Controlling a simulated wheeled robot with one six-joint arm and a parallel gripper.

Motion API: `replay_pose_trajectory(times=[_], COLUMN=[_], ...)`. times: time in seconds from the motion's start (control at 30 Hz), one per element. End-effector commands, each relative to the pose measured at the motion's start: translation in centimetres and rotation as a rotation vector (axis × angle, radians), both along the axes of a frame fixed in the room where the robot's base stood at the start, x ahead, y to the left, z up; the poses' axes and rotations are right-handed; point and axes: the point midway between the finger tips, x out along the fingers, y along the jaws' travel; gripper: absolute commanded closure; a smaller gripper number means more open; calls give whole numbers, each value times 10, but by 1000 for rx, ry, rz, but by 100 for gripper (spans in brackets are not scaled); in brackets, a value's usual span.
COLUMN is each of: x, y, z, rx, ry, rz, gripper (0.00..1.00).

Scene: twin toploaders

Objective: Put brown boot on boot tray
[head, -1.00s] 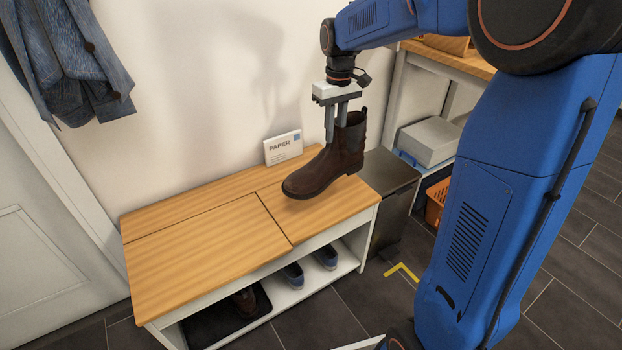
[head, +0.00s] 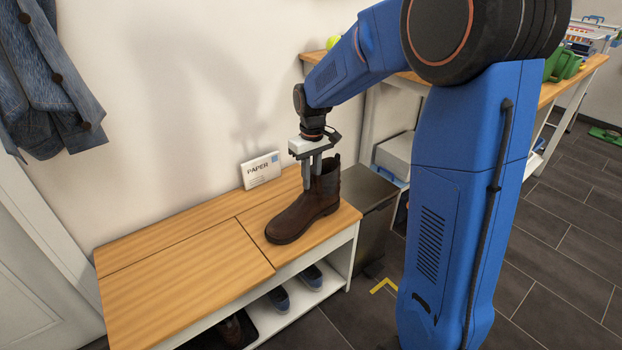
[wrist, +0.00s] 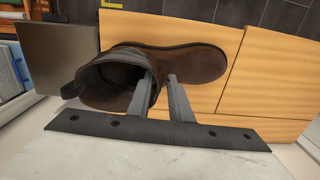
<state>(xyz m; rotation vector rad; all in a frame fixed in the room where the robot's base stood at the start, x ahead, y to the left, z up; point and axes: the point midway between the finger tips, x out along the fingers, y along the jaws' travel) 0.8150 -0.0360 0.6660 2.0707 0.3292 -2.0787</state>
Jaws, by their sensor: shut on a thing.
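The brown boot (head: 307,212) is upright at the right end of the wooden bench top, toe to the lower left. I cannot tell whether its sole touches the wood. My gripper (head: 312,178) comes down from above and is shut on the wall of the boot's shaft. In the wrist view one finger of my gripper (wrist: 162,84) is inside the opening and the other outside; the boot (wrist: 190,62) points right. A black tray (head: 250,329) lies on the lower shelf at the left, partly cut off, with another dark brown boot (head: 231,331) on it.
The bench top (head: 185,260) is bare to the left. A white PAPER box (head: 261,170) stands against the wall. Blue shoes (head: 312,277) sit on the lower shelf. A dark bin (head: 370,215) stands close right of the bench. A denim jacket (head: 45,80) hangs at left.

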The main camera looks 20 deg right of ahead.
Motion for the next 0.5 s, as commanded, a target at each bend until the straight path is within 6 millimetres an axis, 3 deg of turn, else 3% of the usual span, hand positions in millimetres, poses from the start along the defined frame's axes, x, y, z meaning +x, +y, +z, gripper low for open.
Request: replay_pose_trajectory(times=[0.13,0.17,0.2,0.5], x=[0,0,-1,0], y=[0,0,0,0], z=[0,-1,0,0], rx=[0,1,1,1], ry=[0,1,1,1], rz=[0,0,0,0], gripper=[100,74,65,63])
